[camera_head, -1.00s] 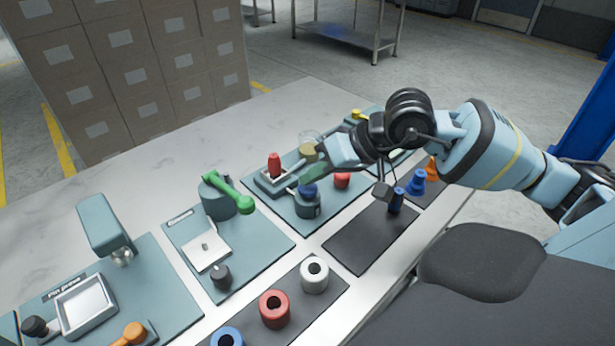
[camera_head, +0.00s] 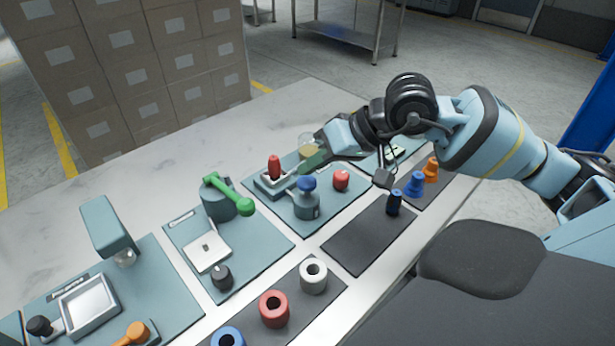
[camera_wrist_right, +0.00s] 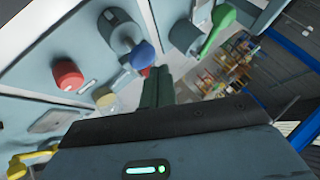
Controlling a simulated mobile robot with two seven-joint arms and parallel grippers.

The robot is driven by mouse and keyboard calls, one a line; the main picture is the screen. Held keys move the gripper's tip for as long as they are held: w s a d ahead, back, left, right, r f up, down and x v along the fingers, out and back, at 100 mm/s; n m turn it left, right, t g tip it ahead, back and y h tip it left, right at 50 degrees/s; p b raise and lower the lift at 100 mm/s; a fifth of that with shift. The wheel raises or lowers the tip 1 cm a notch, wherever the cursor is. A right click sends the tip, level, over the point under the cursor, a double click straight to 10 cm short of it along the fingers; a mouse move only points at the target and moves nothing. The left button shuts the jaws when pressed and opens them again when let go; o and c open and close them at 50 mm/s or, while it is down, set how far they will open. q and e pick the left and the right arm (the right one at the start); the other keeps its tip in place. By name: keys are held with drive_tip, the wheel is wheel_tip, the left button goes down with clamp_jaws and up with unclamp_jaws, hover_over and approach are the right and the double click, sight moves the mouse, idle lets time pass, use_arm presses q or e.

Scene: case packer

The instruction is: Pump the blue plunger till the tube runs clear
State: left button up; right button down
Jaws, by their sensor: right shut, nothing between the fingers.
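The blue plunger (camera_head: 306,183) stands on its grey-teal pump body (camera_head: 306,204) on a teal panel (camera_head: 345,203). The plunger also shows in the wrist view (camera_wrist_right: 138,56), just left of the fingertips. My right gripper (camera_head: 306,167) is shut and empty, its green fingers just behind and above the plunger, apart from it as far as I can see. A clear vessel with yellowish contents (camera_head: 308,151) stands behind the fingers, partly hidden; it also shows in the wrist view (camera_wrist_right: 106,98). I cannot make out a separate tube. My left gripper is not in view.
A red-handled lever (camera_head: 274,167) stands left of the plunger and a red knob (camera_head: 341,180) right of it, both close. A green lever (camera_head: 228,192) is on the adjacent panel. Blue and orange pieces (camera_head: 414,184) stand at right. The dark mat (camera_head: 362,238) is mostly bare.

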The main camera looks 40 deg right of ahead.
sight(313, 182)
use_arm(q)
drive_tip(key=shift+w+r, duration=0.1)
use_arm(e)
drive_tip(key=shift+r, duration=0.25)
drive_tip(key=shift+r+p, duration=1.25)
drive_tip(key=shift+r, duration=1.2)
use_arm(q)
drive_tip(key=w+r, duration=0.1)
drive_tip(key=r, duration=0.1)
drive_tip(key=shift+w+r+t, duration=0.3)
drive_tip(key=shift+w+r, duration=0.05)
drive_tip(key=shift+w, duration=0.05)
use_arm(e)
drive_tip(key=shift+f, duration=0.1)
